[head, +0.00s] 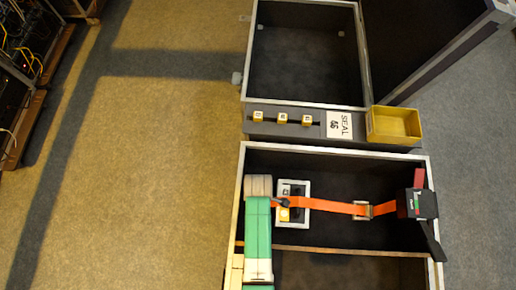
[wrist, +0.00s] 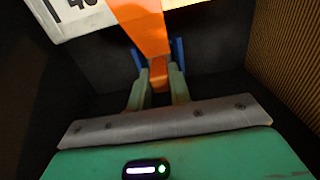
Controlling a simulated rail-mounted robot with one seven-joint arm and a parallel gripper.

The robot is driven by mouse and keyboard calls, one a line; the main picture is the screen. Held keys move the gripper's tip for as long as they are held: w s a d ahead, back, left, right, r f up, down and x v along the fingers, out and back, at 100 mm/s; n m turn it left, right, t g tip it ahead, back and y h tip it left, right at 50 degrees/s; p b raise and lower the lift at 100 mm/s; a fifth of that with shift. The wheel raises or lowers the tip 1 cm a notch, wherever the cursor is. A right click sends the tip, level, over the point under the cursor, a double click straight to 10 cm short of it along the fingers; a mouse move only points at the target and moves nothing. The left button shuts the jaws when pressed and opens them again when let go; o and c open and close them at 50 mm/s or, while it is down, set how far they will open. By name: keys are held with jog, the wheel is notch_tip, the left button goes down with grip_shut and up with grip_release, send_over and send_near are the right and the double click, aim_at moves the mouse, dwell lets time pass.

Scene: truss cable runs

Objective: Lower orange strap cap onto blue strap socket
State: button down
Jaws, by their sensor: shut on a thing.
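An orange strap (head: 325,205) runs across the lower case compartment from the ratchet (head: 416,204) on the right to my gripper (head: 281,202) on the left. In the wrist view my gripper (wrist: 158,82) is shut on the strap's orange end (wrist: 158,72), the cap. The strap (wrist: 140,25) leads away from it toward the top. Blue pieces (wrist: 178,52) flank the fingertips; I cannot tell whether they are finger pads or socket parts. In the head view a white-framed plate (head: 305,187) lies by the fingertips. I cannot make out the blue socket for certain.
The case wall (head: 240,185) stands close on the left. A grey ledge (head: 290,134) with yellow blocks, a SEAL label (head: 339,124) and a yellow bin (head: 394,125) lies beyond. The upper compartment (head: 304,55) is empty. Open floor lies left.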

jog(key=shift+f, duration=0.2)
jog(key=c, duration=1.2)
grip_release()
notch_tip(320, 180, up, 8)
jog(key=p, duration=0.4)
jog(key=shift+f, duration=0.1)
